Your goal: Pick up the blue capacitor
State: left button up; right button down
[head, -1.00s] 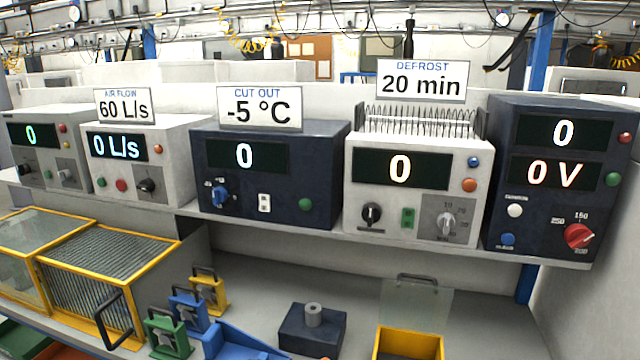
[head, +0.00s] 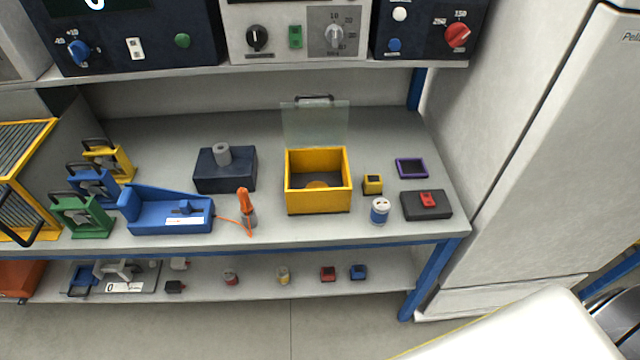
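The blue capacitor (head: 379,211) is a small white cylinder with a blue band. It stands upright on the grey workbench top (head: 270,228), near the front edge at the right. It is in front of a small yellow block (head: 372,184) and left of a dark box with a red piece on top (head: 426,204). Nothing covers it. Neither of my grippers shows in the head view.
An open yellow box with a raised clear lid (head: 318,202) stands left of the capacitor. An orange screwdriver-like tool (head: 246,207) and blue holder (head: 170,212) are farther left. A lower shelf (head: 200,284) holds small parts. A tall white cabinet (head: 540,130) stands right.

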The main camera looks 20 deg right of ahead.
aim_at(381, 207)
jog(key=l+z, duration=0.1)
jog(key=z, duration=0.95)
